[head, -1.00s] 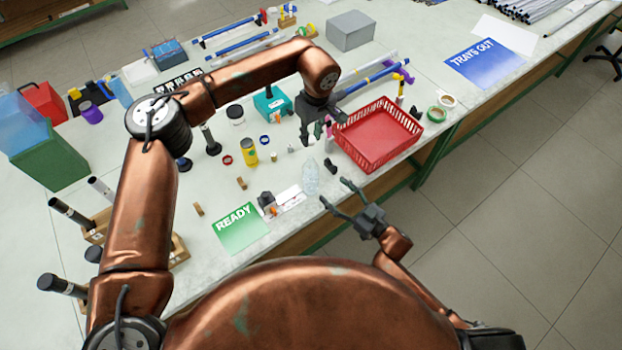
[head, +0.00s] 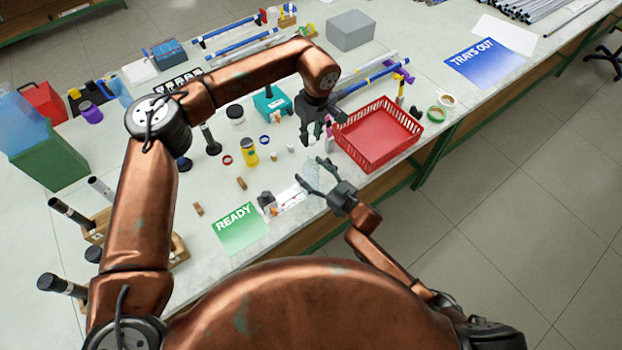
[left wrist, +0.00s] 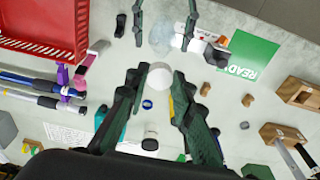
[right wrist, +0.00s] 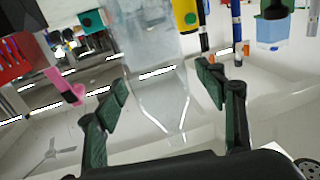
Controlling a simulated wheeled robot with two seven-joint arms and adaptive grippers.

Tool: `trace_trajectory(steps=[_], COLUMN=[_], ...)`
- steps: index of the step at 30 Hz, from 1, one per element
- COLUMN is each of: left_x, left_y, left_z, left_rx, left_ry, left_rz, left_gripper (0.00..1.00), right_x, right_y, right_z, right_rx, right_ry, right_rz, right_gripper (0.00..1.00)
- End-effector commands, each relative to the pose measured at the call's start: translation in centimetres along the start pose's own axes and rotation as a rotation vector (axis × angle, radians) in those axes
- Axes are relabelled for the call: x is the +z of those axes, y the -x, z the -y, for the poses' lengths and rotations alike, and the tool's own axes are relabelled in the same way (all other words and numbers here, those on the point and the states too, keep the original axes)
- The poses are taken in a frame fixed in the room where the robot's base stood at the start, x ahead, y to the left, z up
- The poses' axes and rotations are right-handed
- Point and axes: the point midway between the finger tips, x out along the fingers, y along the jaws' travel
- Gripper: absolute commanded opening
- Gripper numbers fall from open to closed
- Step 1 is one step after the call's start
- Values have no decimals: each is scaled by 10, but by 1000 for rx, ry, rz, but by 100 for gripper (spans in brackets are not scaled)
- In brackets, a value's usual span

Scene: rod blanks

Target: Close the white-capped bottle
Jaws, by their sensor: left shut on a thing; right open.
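The clear bottle (head: 313,183) stands near the table's front edge, with no cap visible on it. It shows see-through in the right wrist view (right wrist: 152,60) and between my right fingers in the left wrist view (left wrist: 164,32). My right gripper (head: 314,171) is open, its fingers on either side of the bottle; whether they touch it I cannot tell. My left gripper (head: 312,132) is above the table, behind the bottle and left of the red basket.
The red basket (head: 345,148) stands close to the right of my left gripper. A yellow can (head: 249,152), a white jar (head: 236,117) and small pieces stand to the left. The green READY sheet (head: 240,235) lies at the front left.

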Motion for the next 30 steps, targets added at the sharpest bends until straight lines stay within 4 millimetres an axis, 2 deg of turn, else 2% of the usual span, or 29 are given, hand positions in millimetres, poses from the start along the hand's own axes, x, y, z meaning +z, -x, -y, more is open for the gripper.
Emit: trace_trajectory(steps=[9,30], left_x=[0,0], left_y=[0,0], left_z=[0,0], left_rx=[0,0], left_ry=[0,0], left_rz=[0,0], left_gripper=[15,15], right_x=[0,0], right_y=[-2,-1], right_z=[0,0], right_rx=[0,1], right_ry=[0,0], right_rz=[1,1], right_gripper=[64,16])
